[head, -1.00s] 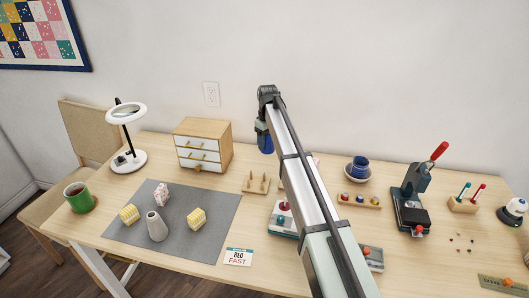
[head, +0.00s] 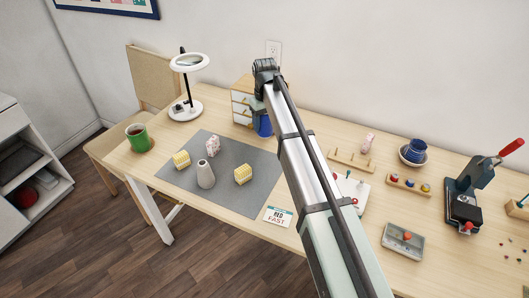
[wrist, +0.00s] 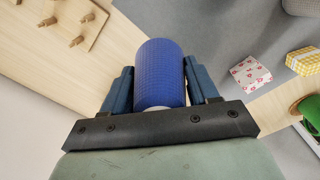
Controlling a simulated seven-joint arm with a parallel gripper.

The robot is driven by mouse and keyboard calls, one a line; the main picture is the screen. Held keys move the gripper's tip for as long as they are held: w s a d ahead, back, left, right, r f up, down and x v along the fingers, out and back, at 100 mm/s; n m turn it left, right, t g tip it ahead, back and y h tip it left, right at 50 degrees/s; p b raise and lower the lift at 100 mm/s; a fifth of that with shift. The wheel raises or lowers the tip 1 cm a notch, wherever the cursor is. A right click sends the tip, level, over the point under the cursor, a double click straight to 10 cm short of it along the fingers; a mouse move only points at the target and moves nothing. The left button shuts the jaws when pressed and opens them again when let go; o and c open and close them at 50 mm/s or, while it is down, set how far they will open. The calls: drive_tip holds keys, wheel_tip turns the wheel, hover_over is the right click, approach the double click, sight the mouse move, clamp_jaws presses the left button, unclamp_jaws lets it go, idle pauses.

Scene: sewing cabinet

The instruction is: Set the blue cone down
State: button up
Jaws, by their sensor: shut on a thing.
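The blue cone (head: 263,126) is held in my gripper (head: 260,108) near the far right corner of the grey mat (head: 235,200). In the wrist view the blue cone (wrist: 160,72) sits between both dark fingers of my gripper (wrist: 160,85). Whether its lower end touches the surface cannot be told. A grey cone (head: 205,175) stands on the mat. My arm hides part of the table to the right of the blue cone.
Two yellow checked blocks (head: 181,160) (head: 243,174) and a pink patterned block (head: 212,146) are on the mat. A small drawer cabinet (head: 242,96) stands just behind the gripper. A peg rack (head: 350,162) is to the right. The mat's right part looks clear.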

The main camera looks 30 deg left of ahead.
drive_tip(key=shift+s+f, duration=0.1)
drive_tip(key=shift+f, duration=4.85)
drive_tip(key=shift+f, duration=0.15)
drive_tip(key=o, duration=1.1)
wheel_tip(320, 180, up, 12)
